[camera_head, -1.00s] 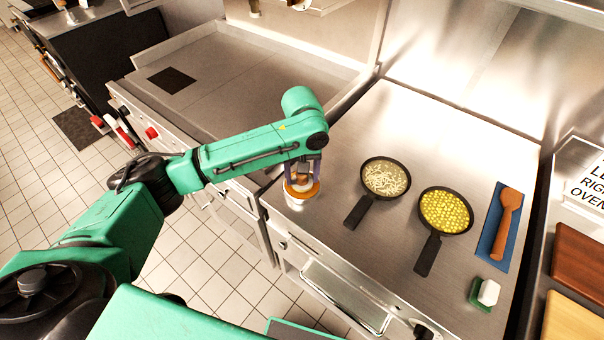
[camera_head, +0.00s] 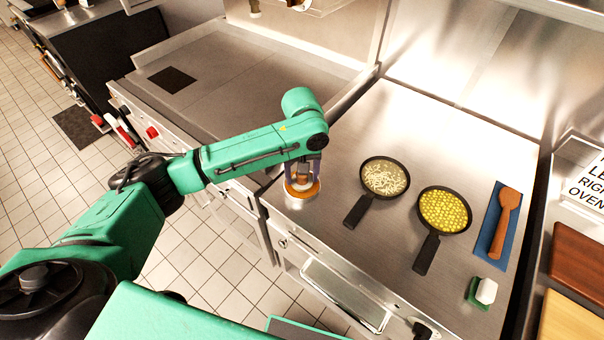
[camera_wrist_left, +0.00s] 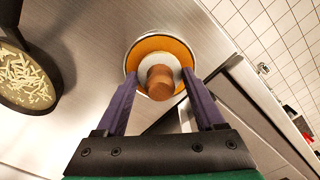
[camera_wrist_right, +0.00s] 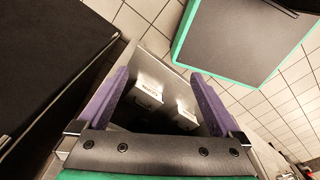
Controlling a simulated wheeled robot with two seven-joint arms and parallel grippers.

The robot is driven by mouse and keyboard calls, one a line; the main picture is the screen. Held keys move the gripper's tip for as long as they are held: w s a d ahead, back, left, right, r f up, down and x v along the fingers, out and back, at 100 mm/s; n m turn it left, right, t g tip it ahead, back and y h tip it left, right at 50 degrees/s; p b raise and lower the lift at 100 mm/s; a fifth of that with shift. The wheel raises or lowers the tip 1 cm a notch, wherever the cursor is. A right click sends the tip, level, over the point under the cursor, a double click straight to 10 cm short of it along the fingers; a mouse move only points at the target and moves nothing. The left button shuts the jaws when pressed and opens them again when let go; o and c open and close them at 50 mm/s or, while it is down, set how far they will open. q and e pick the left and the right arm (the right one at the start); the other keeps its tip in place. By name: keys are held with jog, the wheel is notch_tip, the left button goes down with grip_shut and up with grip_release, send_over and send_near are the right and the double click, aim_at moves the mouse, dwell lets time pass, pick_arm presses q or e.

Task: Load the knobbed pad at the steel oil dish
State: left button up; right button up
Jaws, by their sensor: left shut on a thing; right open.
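The knobbed pad has a brown wooden knob (camera_wrist_left: 160,82) on a pale round base, best seen in the left wrist view. My left gripper (camera_head: 302,172) is shut on the pad by its knob; its purple fingers (camera_wrist_left: 159,78) stand on both sides. The pad is over the steel oil dish (camera_wrist_left: 136,50), a round dish with an orange inside, which also shows below the gripper in the head view (camera_head: 315,193). I cannot tell whether the pad touches the oil. My right gripper (camera_wrist_right: 160,85) is open and empty, seen only in its own wrist view.
Two dark pans, one with pale shreds (camera_head: 385,177) and one with yellow pieces (camera_head: 444,210), stand right of the dish. Further right are a blue mat (camera_head: 490,240) with a brown spoon (camera_head: 508,205) and a white block (camera_head: 487,291) on green. A flat griddle (camera_head: 225,75) lies behind the arm.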

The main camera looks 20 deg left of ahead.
pick_arm(q)
jog(key=shift+s+f, duration=0.1)
jog(key=shift+f, duration=0.05)
notch_tip(320, 180, up, 7)
jog(key=p, duration=0.9)
jog(key=shift+r+p, duration=0.2)
jog(key=shift+p, duration=0.15)
jog(key=shift+f, duration=0.1)
